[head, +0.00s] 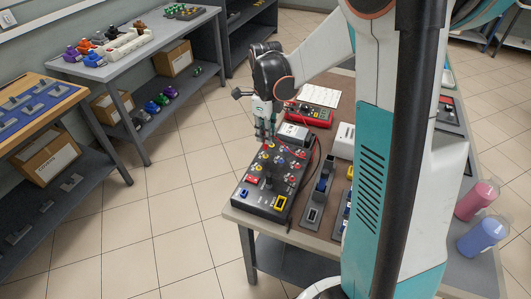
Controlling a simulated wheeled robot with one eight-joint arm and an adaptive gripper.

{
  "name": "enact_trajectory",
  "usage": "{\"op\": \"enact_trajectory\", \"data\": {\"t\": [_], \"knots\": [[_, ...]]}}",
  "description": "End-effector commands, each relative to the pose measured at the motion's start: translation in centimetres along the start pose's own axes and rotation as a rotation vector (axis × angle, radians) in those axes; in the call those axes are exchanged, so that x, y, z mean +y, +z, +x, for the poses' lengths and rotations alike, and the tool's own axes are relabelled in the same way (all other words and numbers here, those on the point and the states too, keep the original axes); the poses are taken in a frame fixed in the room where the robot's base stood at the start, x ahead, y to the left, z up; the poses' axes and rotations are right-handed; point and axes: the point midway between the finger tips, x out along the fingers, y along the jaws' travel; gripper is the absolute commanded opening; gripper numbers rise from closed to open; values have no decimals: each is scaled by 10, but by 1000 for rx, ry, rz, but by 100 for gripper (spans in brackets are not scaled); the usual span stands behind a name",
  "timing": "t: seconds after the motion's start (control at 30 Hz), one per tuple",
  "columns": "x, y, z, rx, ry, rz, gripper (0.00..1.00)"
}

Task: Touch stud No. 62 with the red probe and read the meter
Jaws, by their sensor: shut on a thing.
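My gripper (265,132) points down over the far end of a black panel (258,203) on the bench. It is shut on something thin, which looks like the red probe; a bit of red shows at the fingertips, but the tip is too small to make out. The panel carries several small studs and knobs in red, blue, yellow and metal. Their numbers cannot be read, so I cannot tell which is No. 62. A grey box with a pale face (293,132), perhaps the meter, lies just behind the panel; no reading is legible. Dark and red leads run beside it.
Dark blue-grey units (318,195) stand right of the panel. The tiled floor left of the bench is clear.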

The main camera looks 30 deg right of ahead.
Motion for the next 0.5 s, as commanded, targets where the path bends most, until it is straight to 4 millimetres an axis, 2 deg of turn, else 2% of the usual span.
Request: {"op": "enact_trajectory", "data": {"t": [0.5], "knots": [[0,0,-41,0,0,0,0]]}}
